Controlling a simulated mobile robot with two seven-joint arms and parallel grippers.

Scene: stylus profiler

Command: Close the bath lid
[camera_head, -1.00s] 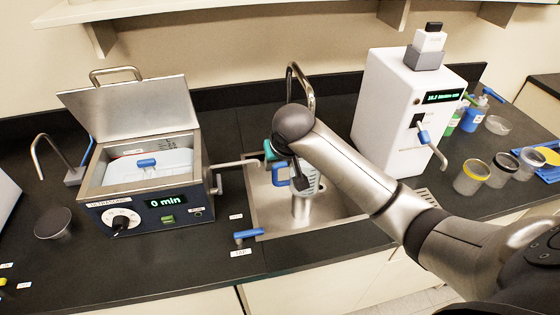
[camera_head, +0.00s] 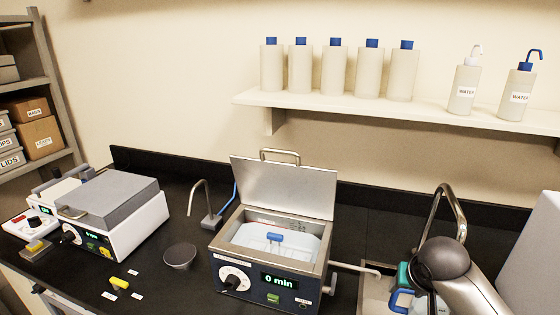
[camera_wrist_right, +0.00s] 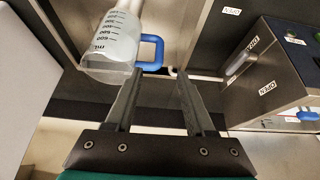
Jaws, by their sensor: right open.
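The bath (camera_head: 262,284) is a dark box with a steel top and a "0 min" display, standing on the black counter. Its steel lid (camera_head: 285,188) stands open, tilted up at the back, with a bar handle (camera_head: 280,153) at its upper edge. Inside sits a pale tray or inner cover (camera_head: 260,239) with a blue grip. My right gripper is at the sink, right of the bath and away from the lid, mostly hidden by my arm in the head view. In the right wrist view the right gripper (camera_wrist_right: 158,82) is open and empty. My left gripper is out of view.
A graduated jug (camera_wrist_right: 112,45) with a blue handle (camera_wrist_right: 152,52) is just beyond the right fingers. The sink faucet (camera_head: 440,205) rises near my right arm. A shelf (camera_head: 340,104) with several bottles runs above the bath. A grey-lidded device (camera_head: 125,220) stands at left.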

